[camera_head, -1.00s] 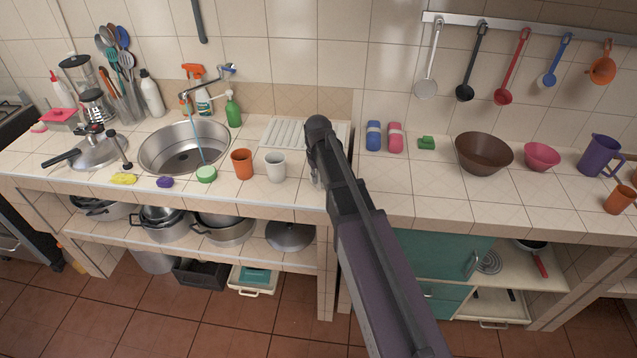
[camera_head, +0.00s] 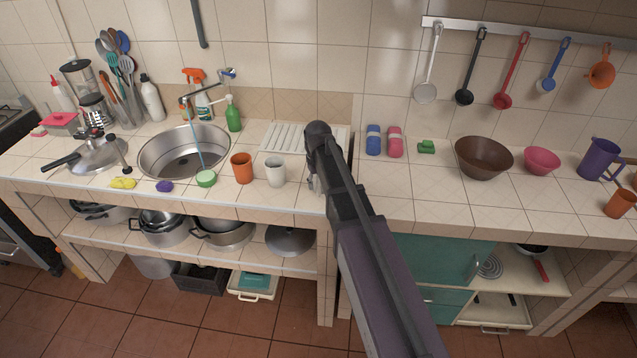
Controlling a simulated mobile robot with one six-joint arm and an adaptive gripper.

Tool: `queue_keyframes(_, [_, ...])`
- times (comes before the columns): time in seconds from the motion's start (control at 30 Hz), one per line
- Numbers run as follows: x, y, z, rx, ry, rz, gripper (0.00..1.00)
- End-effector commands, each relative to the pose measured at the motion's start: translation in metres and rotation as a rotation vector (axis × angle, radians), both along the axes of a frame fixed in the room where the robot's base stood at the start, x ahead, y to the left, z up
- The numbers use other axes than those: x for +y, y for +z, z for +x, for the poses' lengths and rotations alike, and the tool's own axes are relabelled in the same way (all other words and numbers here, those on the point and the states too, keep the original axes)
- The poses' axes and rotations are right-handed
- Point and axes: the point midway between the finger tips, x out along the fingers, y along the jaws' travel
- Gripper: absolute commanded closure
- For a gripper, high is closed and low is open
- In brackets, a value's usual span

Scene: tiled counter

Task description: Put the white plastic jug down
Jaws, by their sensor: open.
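The white jug (camera_head: 276,172) stands upright on the tiled counter (camera_head: 400,190), right of an orange cup (camera_head: 242,168). It looks like a small white cup at this size; I cannot make out a handle. My gripper (camera_head: 313,183) is mostly hidden behind my own dark arm. Only a small grey part shows at the arm's left side, right of the white jug and apart from it in the picture. It is open, and I see nothing held in it.
The sink (camera_head: 184,152) with a tap is at the left, and a white drainboard (camera_head: 300,138) lies behind the jug. Blue and pink sponges, a brown bowl (camera_head: 484,158), a pink bowl and a purple jug (camera_head: 599,159) stand right. Counter in front of the brown bowl is clear.

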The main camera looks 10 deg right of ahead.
Motion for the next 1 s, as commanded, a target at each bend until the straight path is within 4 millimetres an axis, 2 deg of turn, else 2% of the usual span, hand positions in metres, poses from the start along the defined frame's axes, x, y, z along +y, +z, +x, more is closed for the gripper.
queue_keyframes(0.37, [0.0,0.015,0.0,0.0,0.0,0.0,0.46])
queue_keyframes(1.0, [0.0,0.067,-0.002,0.0,-0.001,0.0,0.46])
